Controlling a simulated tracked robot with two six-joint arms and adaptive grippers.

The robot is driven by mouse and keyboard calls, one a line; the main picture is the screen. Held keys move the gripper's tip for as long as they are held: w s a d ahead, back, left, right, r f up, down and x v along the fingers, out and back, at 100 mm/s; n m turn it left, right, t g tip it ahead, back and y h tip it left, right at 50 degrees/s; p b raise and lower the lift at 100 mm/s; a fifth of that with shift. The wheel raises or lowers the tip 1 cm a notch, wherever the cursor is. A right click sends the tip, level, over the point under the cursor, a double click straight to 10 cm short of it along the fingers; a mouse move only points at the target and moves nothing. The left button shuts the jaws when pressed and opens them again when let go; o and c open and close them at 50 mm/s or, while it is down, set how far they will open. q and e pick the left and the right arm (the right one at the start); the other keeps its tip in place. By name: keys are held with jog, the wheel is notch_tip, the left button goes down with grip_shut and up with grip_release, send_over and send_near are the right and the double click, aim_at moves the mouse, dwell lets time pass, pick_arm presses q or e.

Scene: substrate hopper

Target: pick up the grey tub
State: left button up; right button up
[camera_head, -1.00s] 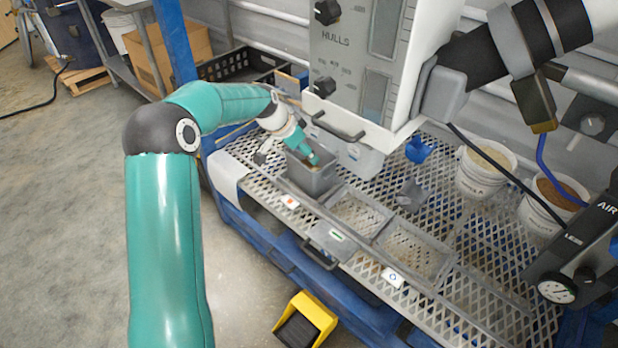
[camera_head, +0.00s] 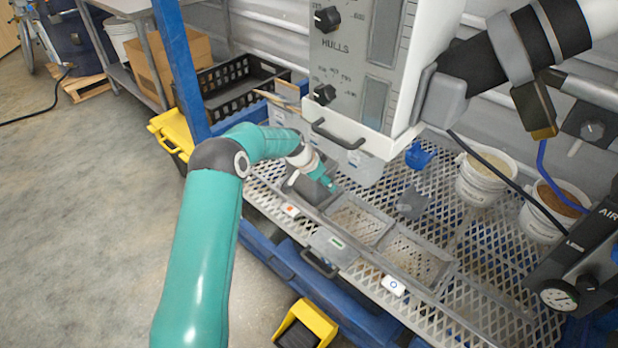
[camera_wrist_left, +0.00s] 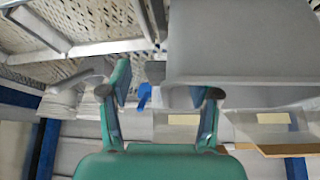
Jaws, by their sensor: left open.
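The grey tub (camera_head: 303,190) stands on the mesh bench at the left end of the row of tray openings, below the hopper, in the head view. My left gripper (camera_head: 327,184) is at the tub and hides much of it. The left wrist view shows my left gripper (camera_wrist_left: 167,86) with its two fingers spread apart and nothing between them. A large grey surface fills the upper right there; I cannot tell whether it is the tub. Whether the fingers touch the tub cannot be told. My right gripper is out of view.
The white hopper housing (camera_head: 362,70) hangs just above and behind the tub. A blue scoop (camera_head: 420,155) and two white buckets (camera_head: 487,178) (camera_head: 545,212) stand to the right on the mesh bench (camera_head: 500,285). A yellow pedal (camera_head: 318,318) is on the floor.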

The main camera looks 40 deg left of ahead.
pick_arm(q)
jog(key=shift+x, duration=1.4)
jog(key=shift+s, duration=0.1)
grip_shut()
jog(key=shift+r, duration=0.15)
